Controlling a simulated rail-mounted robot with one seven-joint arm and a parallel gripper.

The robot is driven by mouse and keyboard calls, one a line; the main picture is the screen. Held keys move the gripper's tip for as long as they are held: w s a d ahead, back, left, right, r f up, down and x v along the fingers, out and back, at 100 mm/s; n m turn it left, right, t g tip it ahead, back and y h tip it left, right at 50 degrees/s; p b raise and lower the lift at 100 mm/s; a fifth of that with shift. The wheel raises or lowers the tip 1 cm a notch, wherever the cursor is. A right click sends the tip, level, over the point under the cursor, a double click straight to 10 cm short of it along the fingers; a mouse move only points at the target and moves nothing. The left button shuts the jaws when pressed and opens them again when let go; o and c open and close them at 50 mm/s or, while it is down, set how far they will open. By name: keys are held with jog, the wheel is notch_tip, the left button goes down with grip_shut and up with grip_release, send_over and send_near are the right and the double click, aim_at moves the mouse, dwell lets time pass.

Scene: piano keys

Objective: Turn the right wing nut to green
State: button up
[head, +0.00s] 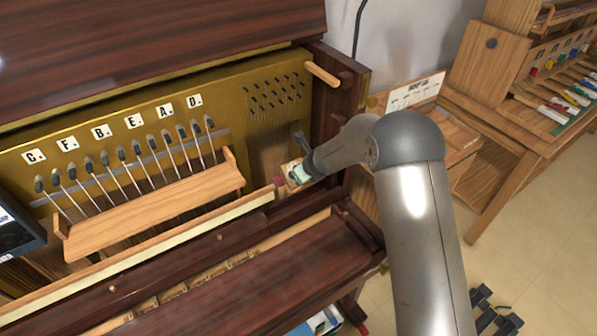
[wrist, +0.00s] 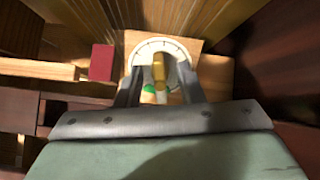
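The brass wing nut (wrist: 158,70) sits in the middle of a round white dial (wrist: 143,47) on a wooden block (wrist: 213,68). A green mark (wrist: 149,88) shows on the dial below the nut in the wrist view. My gripper (wrist: 159,70) is around the nut, one dark finger on each side, with gaps visible between fingers and nut. In the head view my gripper (head: 297,171) is at the right end of the piano's open front, and the nut there is too small and covered to make out.
A dark red block (wrist: 102,62) stands left of the dial, at the end of a wooden rail (wrist: 40,69). The dark piano side post (head: 337,95) is close on the right. Strings run behind. A hammer rack (head: 150,200) stands to the left.

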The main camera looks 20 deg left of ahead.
jog(key=shift+s+d+r, duration=0.2)
jog(key=shift+d+r, duration=0.15)
jog(key=shift+r, duration=0.1)
dwell(0.3)
jog(key=c, duration=0.7)
